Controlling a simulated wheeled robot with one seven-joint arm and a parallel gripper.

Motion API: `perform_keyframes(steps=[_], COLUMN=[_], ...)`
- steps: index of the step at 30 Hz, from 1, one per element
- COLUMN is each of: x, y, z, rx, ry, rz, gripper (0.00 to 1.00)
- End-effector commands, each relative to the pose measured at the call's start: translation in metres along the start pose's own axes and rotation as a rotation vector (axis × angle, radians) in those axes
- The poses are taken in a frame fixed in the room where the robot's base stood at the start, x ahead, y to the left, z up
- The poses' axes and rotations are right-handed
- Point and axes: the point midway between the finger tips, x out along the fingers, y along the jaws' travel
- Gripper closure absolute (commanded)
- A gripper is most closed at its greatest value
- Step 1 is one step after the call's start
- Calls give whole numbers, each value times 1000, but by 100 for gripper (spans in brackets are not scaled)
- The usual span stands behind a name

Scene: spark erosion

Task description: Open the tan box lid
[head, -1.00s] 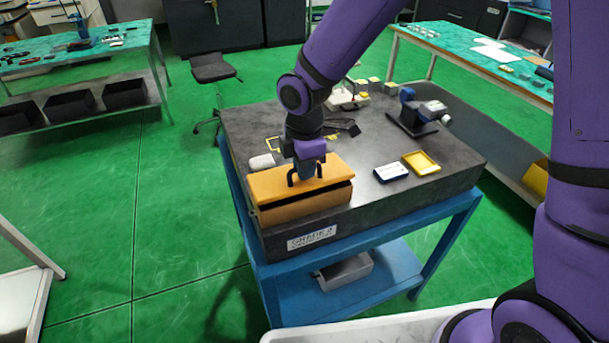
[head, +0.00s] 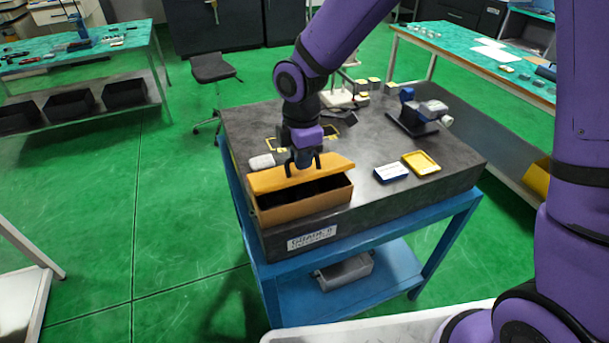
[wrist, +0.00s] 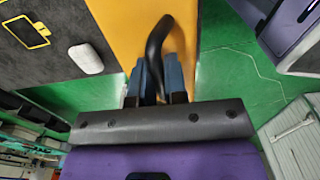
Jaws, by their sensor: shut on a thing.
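The tan box (head: 305,206) sits at the near left corner of the dark stone slab, and its dark inside shows through an opening along the near side. Its tan lid (head: 272,181) is raised at the near edge and tilted back; the lid also fills the middle of the wrist view (wrist: 123,30). My gripper (head: 303,168) is above the lid, shut on the lid's black handle (wrist: 157,42). The wrist view shows the curved handle between the two fingers. The fingertips are partly hidden by the handle and the gripper body.
A white rounded object (head: 262,161) lies just behind the box, also in the wrist view (wrist: 86,58). A blue-and-white block (head: 391,172) and a yellow tray (head: 421,163) lie to the right. A vise-like device (head: 420,116) stands farther back. Bare slab (head: 350,150) lies between.

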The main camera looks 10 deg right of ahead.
Motion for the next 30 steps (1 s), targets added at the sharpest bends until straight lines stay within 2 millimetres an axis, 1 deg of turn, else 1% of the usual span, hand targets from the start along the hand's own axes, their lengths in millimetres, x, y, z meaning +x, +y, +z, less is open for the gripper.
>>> perform_keyframes(steps=[8, 19, 30], x=[-1, -10, -11], y=[2, 16, 17], z=[0, 0, 0], rx=[-1, -1, -1], ry=[0, 1, 0], rz=[1, 1, 0], gripper=[99, 98, 98])
